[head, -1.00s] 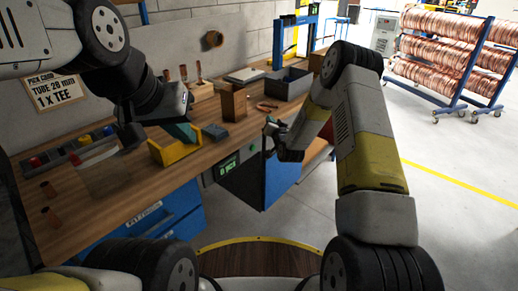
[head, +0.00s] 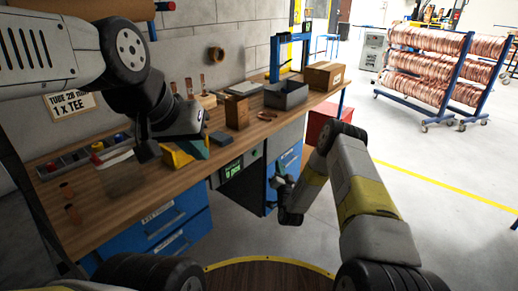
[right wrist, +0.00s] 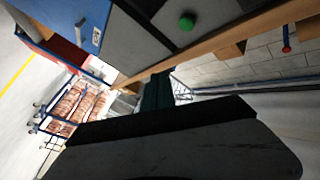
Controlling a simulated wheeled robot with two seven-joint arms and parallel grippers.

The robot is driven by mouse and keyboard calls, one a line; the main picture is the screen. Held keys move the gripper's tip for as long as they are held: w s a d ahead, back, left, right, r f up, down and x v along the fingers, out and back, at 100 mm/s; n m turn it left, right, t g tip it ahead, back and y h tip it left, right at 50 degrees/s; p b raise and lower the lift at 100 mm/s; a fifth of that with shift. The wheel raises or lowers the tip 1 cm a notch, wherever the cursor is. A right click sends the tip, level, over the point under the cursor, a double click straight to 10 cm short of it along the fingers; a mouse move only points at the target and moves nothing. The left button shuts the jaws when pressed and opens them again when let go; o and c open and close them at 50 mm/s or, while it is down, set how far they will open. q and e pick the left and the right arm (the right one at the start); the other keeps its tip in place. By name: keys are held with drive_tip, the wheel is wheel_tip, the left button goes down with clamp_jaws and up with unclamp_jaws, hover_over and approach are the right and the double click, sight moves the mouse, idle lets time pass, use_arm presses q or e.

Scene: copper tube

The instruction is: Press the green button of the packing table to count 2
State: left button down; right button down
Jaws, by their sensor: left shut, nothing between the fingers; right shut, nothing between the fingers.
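The packing table (head: 110,210) has a front panel under its wooden top with a lit green display (head: 232,170); its digits are too small to read surely. The green button (head: 254,153) is small beside the display. It shows clearly on a grey panel in the right wrist view (right wrist: 187,21). My right gripper (head: 277,181) is shut and empty, in front of the table, below and right of the button and apart from it. Its dark fingers show in the right wrist view (right wrist: 157,92). My left gripper (head: 196,146) is shut and empty above the tabletop, by a yellow block (head: 177,158).
On the top stand a parts tray (head: 85,158), a wooden box (head: 237,112), a grey bin (head: 286,94) and a cardboard box (head: 324,75). Blue drawers (head: 155,225) are below. A rack of copper coils (head: 425,75) stands far right. The floor on the right is clear.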

drive_tip(key=w+a, duration=0.5)
drive_tip(key=a, duration=0.2)
idle(0.3)
drive_tip(key=shift+w+a, duration=0.2)
idle(1.8)
drive_tip(key=shift+w+a, duration=0.15)
drive_tip(key=shift+a, duration=0.1)
drive_tip(key=shift+w+a, duration=0.3)
drive_tip(key=shift+a, duration=0.1)
idle(1.0)
drive_tip(key=shift+d, duration=0.1)
drive_tip(key=shift+s+d, duration=0.55)
drive_tip(key=shift+d, duration=0.1)
drive_tip(key=shift+d, duration=0.1)
drive_tip(key=shift+s+d, duration=0.75)
drive_tip(key=shift+d, duration=0.25)
drive_tip(key=shift+s+d, duration=0.75)
drive_tip(key=shift+d, duration=0.2)
idle(0.6)
